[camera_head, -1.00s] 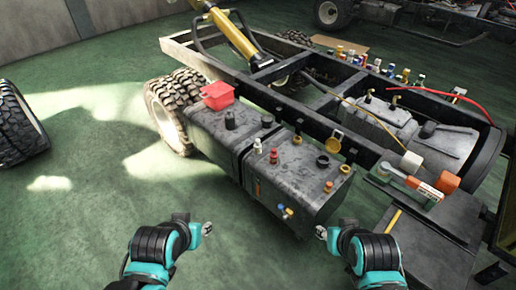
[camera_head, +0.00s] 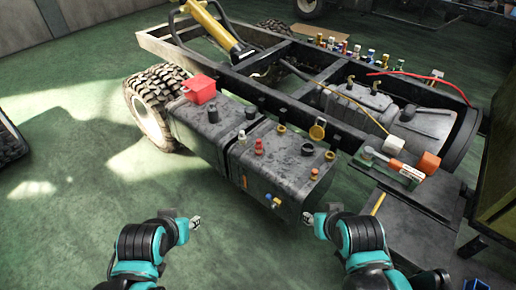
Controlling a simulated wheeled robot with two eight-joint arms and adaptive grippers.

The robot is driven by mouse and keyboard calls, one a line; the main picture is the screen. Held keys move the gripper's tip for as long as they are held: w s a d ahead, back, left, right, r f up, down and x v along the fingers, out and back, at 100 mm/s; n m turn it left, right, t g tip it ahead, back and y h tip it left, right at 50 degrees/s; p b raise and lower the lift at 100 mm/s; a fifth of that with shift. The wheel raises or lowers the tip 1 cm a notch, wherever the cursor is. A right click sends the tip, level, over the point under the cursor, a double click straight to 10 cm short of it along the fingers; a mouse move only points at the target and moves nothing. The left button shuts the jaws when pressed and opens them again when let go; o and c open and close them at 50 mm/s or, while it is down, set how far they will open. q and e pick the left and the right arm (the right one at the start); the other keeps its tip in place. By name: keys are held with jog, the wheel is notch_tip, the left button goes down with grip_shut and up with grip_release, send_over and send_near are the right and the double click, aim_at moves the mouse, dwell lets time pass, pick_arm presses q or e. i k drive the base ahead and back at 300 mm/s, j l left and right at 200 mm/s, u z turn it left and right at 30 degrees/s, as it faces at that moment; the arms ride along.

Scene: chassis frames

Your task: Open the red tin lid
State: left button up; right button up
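A small red tin (camera_head: 201,91) sits on top of the rear end of the dark chassis tank (camera_head: 200,130), close to the big rear tyre. My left gripper (camera_head: 195,222) is low over the green floor, in front of the tank and well apart from the tin. My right gripper (camera_head: 308,217) is just below the tank's near right corner, far from the tin. Neither gripper visibly holds anything; the fingers are too small to tell their opening.
A dark step (camera_head: 420,200) stands at the right. The green floor (camera_head: 90,215) at left is clear.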

aim_at(198, 83)
jog(key=u, duration=0.55)
jog(key=i+u, duration=0.8)
jog(key=i+l, duration=0.15)
jog(key=i, duration=0.25)
jog(key=i+l, duration=0.2)
jog(key=i, duration=0.2)
jog(key=i+u, duration=0.05)
